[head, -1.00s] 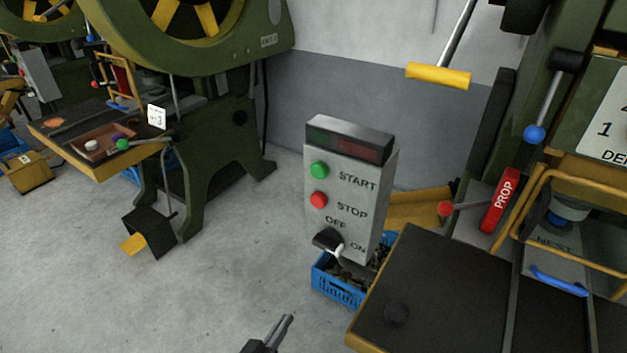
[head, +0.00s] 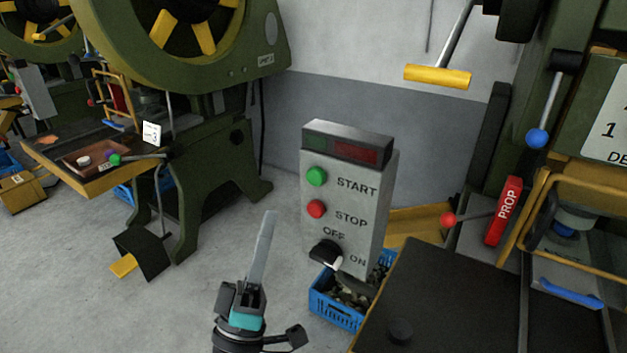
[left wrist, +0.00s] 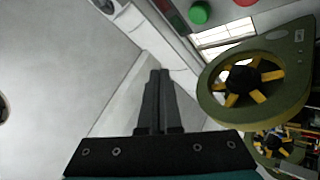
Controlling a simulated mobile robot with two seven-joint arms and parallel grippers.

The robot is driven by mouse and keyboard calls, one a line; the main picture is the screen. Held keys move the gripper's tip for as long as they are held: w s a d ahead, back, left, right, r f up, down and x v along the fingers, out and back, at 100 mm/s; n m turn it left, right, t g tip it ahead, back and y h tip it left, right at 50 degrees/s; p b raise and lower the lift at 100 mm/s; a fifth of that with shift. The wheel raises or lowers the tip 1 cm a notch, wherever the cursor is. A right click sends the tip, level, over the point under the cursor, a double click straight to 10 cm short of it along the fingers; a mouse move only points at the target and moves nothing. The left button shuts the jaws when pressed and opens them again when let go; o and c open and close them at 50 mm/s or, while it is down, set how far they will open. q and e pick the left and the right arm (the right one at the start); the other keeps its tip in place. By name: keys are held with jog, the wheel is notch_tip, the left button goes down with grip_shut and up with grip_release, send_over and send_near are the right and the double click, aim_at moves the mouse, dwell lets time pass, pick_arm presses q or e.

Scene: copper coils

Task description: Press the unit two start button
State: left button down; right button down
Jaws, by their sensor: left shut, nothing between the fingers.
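A grey control box (head: 348,212) stands mid-view in the head view. It has a green START button (head: 317,177), a red STOP button (head: 317,208) below it, and a black OFF/ON switch (head: 326,252) with a white tip. No unit number is readable on the box. My left gripper (head: 268,214) is shut and empty, its fingers pointing up, left of and below the START button and apart from it. In the left wrist view the shut fingers (left wrist: 160,73) show, with a green button (left wrist: 199,13) at the top edge. My right gripper is not in view.
A black-topped table (head: 440,290) and a press with a red PROP block (head: 503,211) stand at right. A yellow handle (head: 437,76) hangs above. A green flywheel press (head: 215,150) stands at left; open floor lies between.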

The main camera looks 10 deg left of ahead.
aim_at(316, 177)
pick_arm(q)
jog(key=shift+w, duration=0.1)
